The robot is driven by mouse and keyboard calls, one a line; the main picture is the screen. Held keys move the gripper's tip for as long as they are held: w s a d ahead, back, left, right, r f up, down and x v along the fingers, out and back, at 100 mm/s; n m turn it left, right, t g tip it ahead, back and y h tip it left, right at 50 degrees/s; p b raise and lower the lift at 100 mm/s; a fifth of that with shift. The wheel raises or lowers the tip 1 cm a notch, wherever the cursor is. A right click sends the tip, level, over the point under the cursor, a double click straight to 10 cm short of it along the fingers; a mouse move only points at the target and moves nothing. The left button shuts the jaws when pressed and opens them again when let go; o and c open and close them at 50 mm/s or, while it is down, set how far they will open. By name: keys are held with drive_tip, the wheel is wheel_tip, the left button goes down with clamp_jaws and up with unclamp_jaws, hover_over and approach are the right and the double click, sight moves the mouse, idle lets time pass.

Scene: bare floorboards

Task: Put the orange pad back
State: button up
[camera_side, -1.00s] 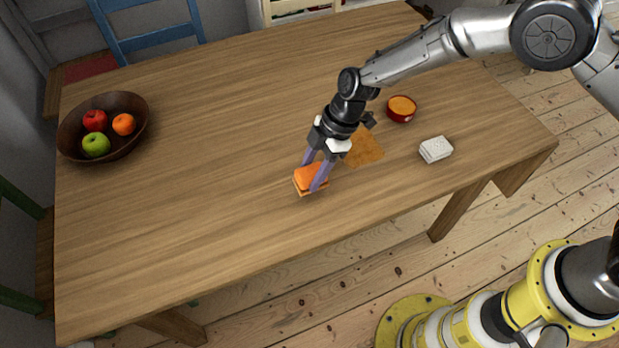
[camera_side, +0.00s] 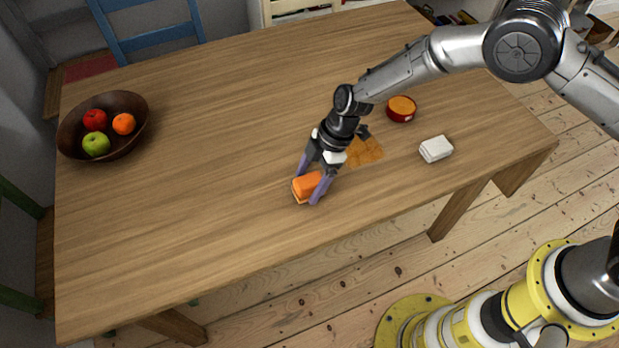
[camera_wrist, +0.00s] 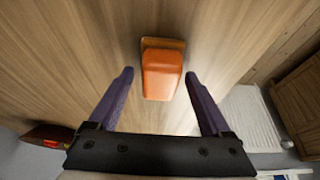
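The orange pad (camera_side: 305,185) looks like a rounded orange block with a thin tan layer under it. It lies on the table's near half, and in the wrist view the pad (camera_wrist: 162,75) sits between the fingertips. My gripper (camera_side: 310,184) points down at it with purple fingers apart, one on each side. In the wrist view my gripper (camera_wrist: 158,76) is open, with a gap between each finger and the pad. A flat orange square (camera_side: 365,151) lies on the table up and right of the pad, partly hidden by my gripper.
A red round container with an orange top (camera_side: 401,108) and a white block (camera_side: 436,149) stand to the right. A dark bowl (camera_side: 75,140) of fruit is at the far left. The table (camera_side: 200,220) is clear between bowl and pad. A blue chair (camera_side: 150,38) stands behind.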

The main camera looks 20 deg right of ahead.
drive_tip(key=shift+r, duration=0.1)
drive_tip(key=v, duration=1.2)
drive_tip(key=s+d+r+m+t+h, duration=0.1)
drive_tip(key=s+d+r+m, duration=0.3)
drive_tip(key=d+r, duration=0.35)
drive_tip(key=s+d+r+m+t, duration=0.2)
drive_tip(key=s+d+r+m, duration=0.2)
drive_tip(key=d+r, duration=0.4)
drive_tip(key=s+d+r+m+t+h, duration=0.1)
drive_tip(key=s+d+m, duration=0.4)
drive_tip(key=s, duration=0.4)
drive_tip(key=s+d+r+m+t+h, duration=0.1)
drive_tip(key=s+d+r+m+h, duration=0.1)
drive_tip(key=s+d+m, duration=0.3)
drive_tip(key=s+d, duration=0.1)
drive_tip(key=s, duration=0.3)
drive_tip(key=shift+s+d+t, duration=0.15)
drive_tip(key=shift+s+t, duration=0.15)
